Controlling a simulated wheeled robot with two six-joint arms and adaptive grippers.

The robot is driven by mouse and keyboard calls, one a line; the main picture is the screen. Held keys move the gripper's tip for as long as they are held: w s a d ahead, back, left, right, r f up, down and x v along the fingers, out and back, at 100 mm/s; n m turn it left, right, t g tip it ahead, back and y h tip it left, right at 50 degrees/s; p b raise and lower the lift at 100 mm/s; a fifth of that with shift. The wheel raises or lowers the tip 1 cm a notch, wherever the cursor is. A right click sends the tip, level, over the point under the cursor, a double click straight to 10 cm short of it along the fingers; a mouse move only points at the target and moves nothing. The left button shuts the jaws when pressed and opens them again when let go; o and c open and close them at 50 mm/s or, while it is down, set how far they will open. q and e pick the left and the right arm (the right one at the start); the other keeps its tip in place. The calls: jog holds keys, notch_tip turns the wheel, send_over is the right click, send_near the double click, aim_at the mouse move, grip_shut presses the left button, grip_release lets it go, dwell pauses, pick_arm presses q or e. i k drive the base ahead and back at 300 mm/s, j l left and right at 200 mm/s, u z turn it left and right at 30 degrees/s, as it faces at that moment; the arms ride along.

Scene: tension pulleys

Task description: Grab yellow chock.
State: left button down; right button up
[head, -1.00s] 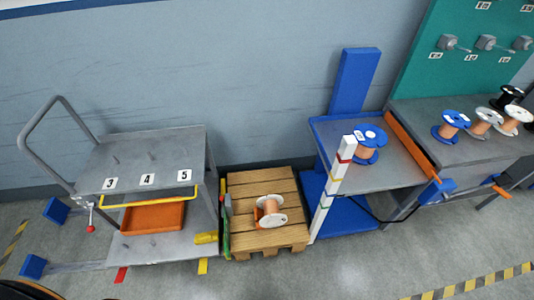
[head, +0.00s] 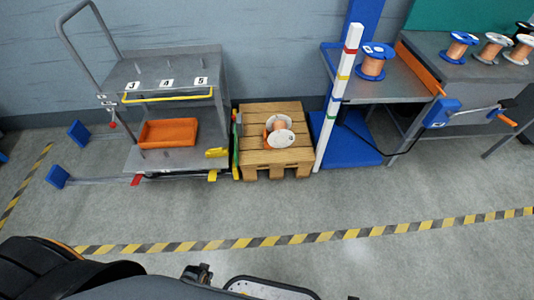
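A small yellow block (head: 216,153), which looks like the yellow chock, sits at the right end of the grey cart's lower shelf (head: 185,160), beside the orange bin (head: 168,132). A second small yellow piece (head: 212,175) shows just below it at the cart's lower edge. Dark parts of my own body fill the bottom left and bottom middle of the head view. I cannot make out either gripper's fingers in this view, and nothing of mine is near the yellow block.
A wooden pallet (head: 262,156) with a copper spool (head: 279,129) stands right of the cart. A striped white post (head: 339,95) and a blue-framed table (head: 395,88) stand further right. Yellow-black floor tape (head: 300,239) crosses open grey floor in front.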

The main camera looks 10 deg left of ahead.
aim_at(218, 152)
jog(key=u, duration=0.35)
jog(key=i+u, duration=0.4)
jog(key=i+j+u, duration=0.1)
jog(key=u, duration=0.35)
jog(key=i+l+u, duration=0.2)
jog(key=i+u, duration=0.2)
